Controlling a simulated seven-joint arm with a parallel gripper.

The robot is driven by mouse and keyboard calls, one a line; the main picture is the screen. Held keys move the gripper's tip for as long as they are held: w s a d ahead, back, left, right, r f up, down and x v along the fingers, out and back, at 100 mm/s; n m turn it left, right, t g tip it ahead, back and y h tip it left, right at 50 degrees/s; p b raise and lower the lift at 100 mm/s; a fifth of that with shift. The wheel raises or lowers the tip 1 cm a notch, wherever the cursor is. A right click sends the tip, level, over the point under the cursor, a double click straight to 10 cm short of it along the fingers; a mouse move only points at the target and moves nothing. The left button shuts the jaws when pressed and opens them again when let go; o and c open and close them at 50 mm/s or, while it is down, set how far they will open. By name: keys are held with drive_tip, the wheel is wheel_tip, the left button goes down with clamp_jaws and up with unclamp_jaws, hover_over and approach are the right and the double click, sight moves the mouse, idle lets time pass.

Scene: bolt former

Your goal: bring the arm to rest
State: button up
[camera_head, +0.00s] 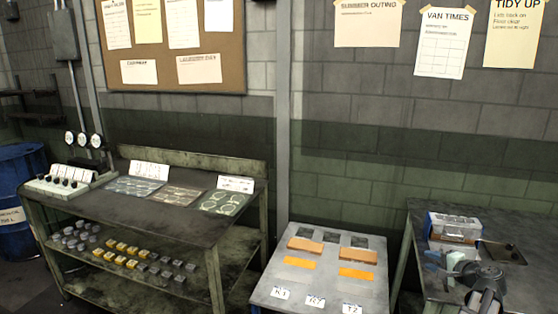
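My arm shows at the lower right edge, a dark grey jointed link with a pale wrist, in front of the right-hand bench. My gripper (432,261) points left from the wrist. Its two small blue fingertips look apart, with nothing visible between them. The gripper is small in this view, and part of the arm is cut off by the lower edge.
A clear box (455,227) and a dark flat plate (502,252) are on the right bench (530,287) close by the arm. A grey stand (330,284) with orange blocks is left of it. A shelved workbench (100,212) stands further left, beside a blue barrel (20,190).

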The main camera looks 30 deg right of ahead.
drive_tip(key=w+a+f+n+g+y, duration=0.25)
drive_tip(key=w+a+f, duration=0.3)
drive_tip(key=a, duration=0.35)
drive_tip(key=w+a+f+n+g+y, duration=0.1)
drive_tip(key=w+a+f+n, duration=0.25)
drive_tip(key=w+a, duration=0.4)
drive_tip(key=w+a+f+n+g+y, duration=0.2)
drive_tip(key=w+a+f, duration=0.3)
drive_tip(key=a, duration=0.6)
drive_tip(key=s+a+f+n+g+h, duration=0.1)
drive_tip(key=s+a+f+n+g, duration=0.25)
drive_tip(key=a, duration=0.85)
drive_tip(key=a+f+n+g+h, duration=0.15)
drive_tip(key=a+f+n, duration=0.4)
drive_tip(key=a, duration=0.55)
drive_tip(key=s+a+f+n+g+h, duration=0.1)
drive_tip(key=s+a+f+n+g, duration=0.15)
drive_tip(key=a+f, duration=0.65)
drive_tip(key=s+a+f+g, duration=0.1)
drive_tip(key=s+f+g, duration=0.1)
drive_tip(key=s+f, duration=0.3)
drive_tip(key=s+f+g, duration=0.2)
drive_tip(key=s+f, duration=0.4)
drive_tip(key=s, duration=0.7)
drive_tip(key=s+a+f+g, duration=0.1)
drive_tip(key=s+f+g, duration=0.2)
drive_tip(key=s, duration=0.7)
wheel_tip(320, 180, down, 2)
drive_tip(key=shift+a+f+n, duration=0.15)
drive_tip(key=shift+a+n, duration=0.2)
